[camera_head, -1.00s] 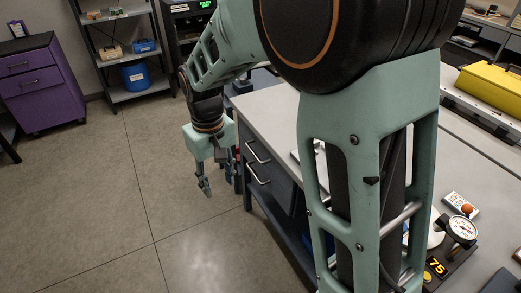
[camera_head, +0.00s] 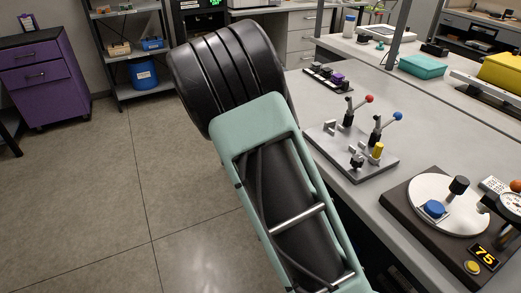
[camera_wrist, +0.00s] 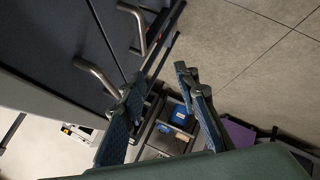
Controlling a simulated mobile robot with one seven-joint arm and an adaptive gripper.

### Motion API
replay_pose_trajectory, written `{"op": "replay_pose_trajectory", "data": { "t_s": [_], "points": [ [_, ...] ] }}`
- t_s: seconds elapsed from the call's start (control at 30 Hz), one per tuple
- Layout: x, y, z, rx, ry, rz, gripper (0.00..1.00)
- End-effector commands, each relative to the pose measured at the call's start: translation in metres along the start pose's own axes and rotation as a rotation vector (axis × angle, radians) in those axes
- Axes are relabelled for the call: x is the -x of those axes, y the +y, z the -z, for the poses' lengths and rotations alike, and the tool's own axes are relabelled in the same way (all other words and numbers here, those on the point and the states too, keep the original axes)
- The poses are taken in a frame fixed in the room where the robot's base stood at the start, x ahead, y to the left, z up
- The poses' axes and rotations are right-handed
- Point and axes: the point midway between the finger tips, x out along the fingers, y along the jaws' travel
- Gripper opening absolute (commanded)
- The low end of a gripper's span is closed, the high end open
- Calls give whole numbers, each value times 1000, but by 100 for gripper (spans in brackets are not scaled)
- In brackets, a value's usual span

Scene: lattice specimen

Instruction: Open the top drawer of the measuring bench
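The measuring bench (camera_head: 430,130) has a grey worktop on the right of the head view, where my arm hides its drawer fronts and my gripper. In the wrist view two dark blue-grey drawer fronts fill the upper left. The top drawer's bar handle (camera_wrist: 97,75) is the one nearer the worktop's edge. The lower drawer's handle (camera_wrist: 135,28) is above it in the picture. My gripper (camera_wrist: 159,78) is open and empty, its fingers well apart. The left finger appears close to the top handle's end; I cannot tell whether they touch. No drawer visibly stands open.
Lever fixtures (camera_head: 355,140) and a turntable device (camera_head: 440,205) stand on the worktop. A purple cabinet (camera_head: 45,75) and a shelf rack with a blue bin (camera_head: 143,74) stand at the back left. The floor (camera_head: 120,190) left of the bench is clear.

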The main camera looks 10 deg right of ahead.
Motion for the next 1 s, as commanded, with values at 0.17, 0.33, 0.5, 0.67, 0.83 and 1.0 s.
{"op": "replay_pose_trajectory", "data": {
  "t_s": [0.17, 0.33, 0.5, 0.67, 0.83, 1.0],
  "points": [
    [-36, 18, -20, 164, 113, -209, 29],
    [-40, 39, -20, 315, 205, -386, 29],
    [-34, 50, -17, 437, 270, -524, 29],
    [-27, 56, -14, 498, 301, -592, 29],
    [-33, 62, -8, 507, 308, -605, 29],
    [-54, 74, 3, 505, 308, -605, 29]
  ]
}}
